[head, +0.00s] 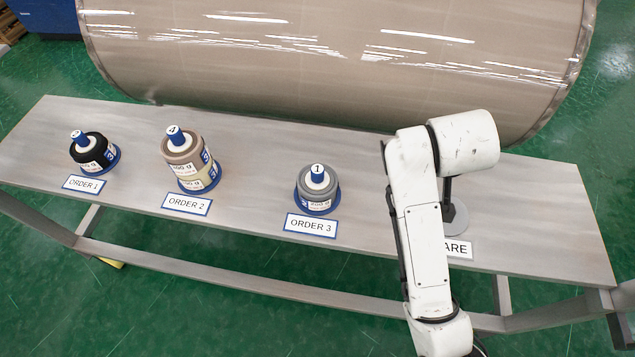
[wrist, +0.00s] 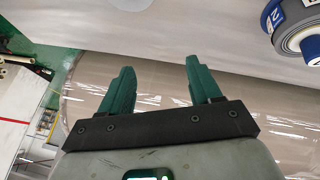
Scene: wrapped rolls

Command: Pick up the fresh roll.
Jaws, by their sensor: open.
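No roll is marked as fresh, so I cannot tell which one it is. In the head view, a black roll (head: 92,150) sits on the left holder behind the ORDER 1 sign. A beige roll (head: 184,158) sits above a cream one (head: 198,179) at ORDER 2. A grey roll (head: 317,187) sits at ORDER 3. In the wrist view, my gripper (wrist: 158,68) is open and empty, its green fingers apart from any roll. One grey and blue roll or holder (wrist: 295,28) is cut off at the top right there. My gripper is not seen in the head view.
The grey bench (head: 250,160) carries the holders. A grey stand (head: 457,215) and a sign ending in ARE (head: 459,248) are partly hidden by my arm. A huge wrapped cylinder (head: 330,60) lies behind the bench. The bench is clear between the holders and at the right end.

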